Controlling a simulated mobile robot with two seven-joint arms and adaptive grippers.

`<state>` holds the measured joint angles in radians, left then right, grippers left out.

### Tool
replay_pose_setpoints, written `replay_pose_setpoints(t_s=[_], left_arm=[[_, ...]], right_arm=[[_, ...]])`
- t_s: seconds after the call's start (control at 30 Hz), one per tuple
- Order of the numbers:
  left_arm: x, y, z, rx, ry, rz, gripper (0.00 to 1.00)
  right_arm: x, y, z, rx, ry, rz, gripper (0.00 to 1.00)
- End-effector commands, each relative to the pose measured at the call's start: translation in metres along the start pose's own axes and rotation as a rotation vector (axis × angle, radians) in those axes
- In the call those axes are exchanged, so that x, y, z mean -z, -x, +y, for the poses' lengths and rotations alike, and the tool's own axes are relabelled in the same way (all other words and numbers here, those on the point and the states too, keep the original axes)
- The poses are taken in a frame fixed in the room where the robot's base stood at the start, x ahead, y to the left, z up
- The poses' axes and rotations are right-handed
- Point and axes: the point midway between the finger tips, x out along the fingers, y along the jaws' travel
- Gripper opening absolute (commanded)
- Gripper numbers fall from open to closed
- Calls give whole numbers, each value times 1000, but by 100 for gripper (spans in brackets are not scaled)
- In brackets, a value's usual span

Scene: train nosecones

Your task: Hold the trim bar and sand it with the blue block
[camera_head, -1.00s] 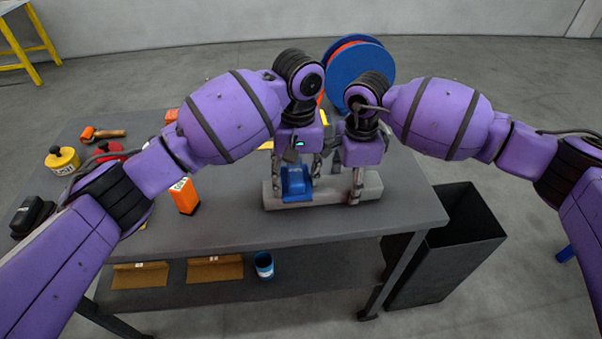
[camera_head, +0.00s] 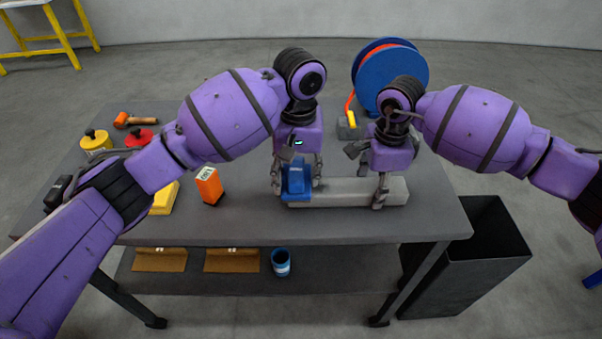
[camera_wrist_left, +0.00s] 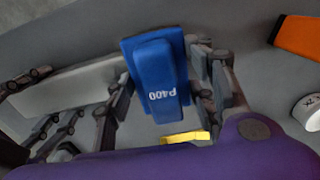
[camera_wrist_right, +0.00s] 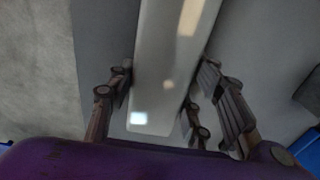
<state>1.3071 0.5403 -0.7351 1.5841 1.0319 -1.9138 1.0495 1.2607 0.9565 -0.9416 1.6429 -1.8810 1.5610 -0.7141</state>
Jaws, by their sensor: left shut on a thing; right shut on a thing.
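The trim bar (camera_head: 345,191) is a long pale grey bar lying left to right near the front right of the table. My right gripper (camera_head: 380,190) is shut across it near its right end; the bar also runs between its fingers in the right wrist view (camera_wrist_right: 172,70). The blue block (camera_head: 297,181) is held upright in my left gripper (camera_head: 298,184), at the left end of the bar. In the left wrist view the block (camera_wrist_left: 157,75) shows "P400" and overlaps the bar's end (camera_wrist_left: 65,88). Whether its underside touches the bar is hidden.
An orange box (camera_head: 208,186) and a yellow block (camera_head: 165,199) stand left of the bar. Yellow (camera_head: 96,140) and red (camera_head: 138,138) lidded tins and an orange-headed tool (camera_head: 138,122) lie further left. A blue reel (camera_head: 395,78) is behind. A black bin (camera_head: 485,240) stands right of the table.

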Motion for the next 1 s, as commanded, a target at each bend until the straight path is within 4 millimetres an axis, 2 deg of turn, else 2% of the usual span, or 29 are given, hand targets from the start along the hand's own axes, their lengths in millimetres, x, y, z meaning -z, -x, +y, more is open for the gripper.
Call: replay_pose_setpoints(t_s=[0.23, 0.73, 1.0], left_arm=[[1, 9, 0, -1, 0, 3, 30], [1, 57, -1, 0, 0, 2, 30], [0, 61, -1, 0, 0, 1, 30]], right_arm=[[0, 1, 0, 1, -1, 0, 28], [0, 0, 0, 1, -1, 1, 28], [0, 0, 0, 1, -1, 1, 28]])
